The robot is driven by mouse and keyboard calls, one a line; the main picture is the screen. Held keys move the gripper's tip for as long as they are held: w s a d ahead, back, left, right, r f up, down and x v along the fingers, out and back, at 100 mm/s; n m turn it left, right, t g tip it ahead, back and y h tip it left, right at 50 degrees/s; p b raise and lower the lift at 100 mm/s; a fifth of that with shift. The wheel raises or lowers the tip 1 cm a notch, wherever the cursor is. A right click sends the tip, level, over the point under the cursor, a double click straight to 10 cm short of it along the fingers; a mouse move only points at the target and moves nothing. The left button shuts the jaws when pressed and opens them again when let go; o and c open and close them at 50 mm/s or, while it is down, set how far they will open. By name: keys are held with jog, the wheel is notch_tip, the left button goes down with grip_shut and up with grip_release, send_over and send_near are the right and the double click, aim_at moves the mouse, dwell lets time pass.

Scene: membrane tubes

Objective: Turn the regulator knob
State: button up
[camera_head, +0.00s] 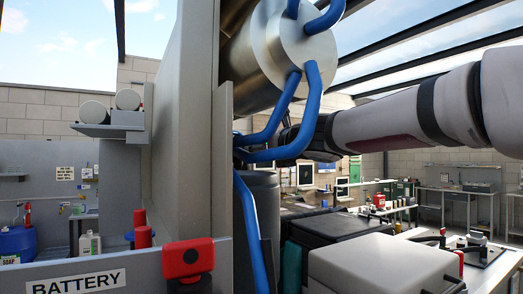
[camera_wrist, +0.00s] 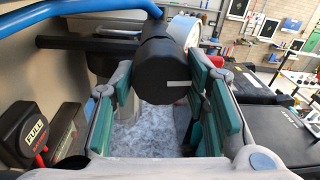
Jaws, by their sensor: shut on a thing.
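The regulator knob (camera_wrist: 160,72) is a black cylinder with a white line near its lower edge in the wrist view. My gripper (camera_wrist: 165,80) has teal-padded fingers on either side of the knob and is shut on it. Behind the knob is a dark horizontal pipe (camera_wrist: 85,43). In the head view, the dark wrist end of my arm (camera_head: 318,138) reaches in from the right behind the blue pipes. The knob and fingertips cannot be made out there.
A steel cylinder (camera_head: 262,55) with bent blue pipes (camera_head: 305,125) hangs close by. A gauge marked FULL (camera_wrist: 33,128) stands left of my gripper. A grey panel labelled BATTERY (camera_head: 135,272) and a grey case (camera_head: 385,268) fill the lower foreground.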

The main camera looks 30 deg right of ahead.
jog(key=shift+d+f+n+b, duration=0.15)
jog(key=shift+n+b, duration=0.45)
jog(key=shift+n, duration=0.6)
jog(key=shift+w+n+b, duration=0.1)
jog(key=shift+n+b, duration=0.6)
jog(key=shift+n, duration=0.2)
jog(key=n+b, duration=0.2)
jog(key=n, duration=0.1)
jog(key=shift+t, duration=0.3)
jog(key=shift+n+b, duration=0.85)
jog(key=shift+n, duration=0.45)
jog(key=o, duration=1.1)
jog(key=shift+o, duration=0.2)
jog(key=shift+s, duration=0.2)
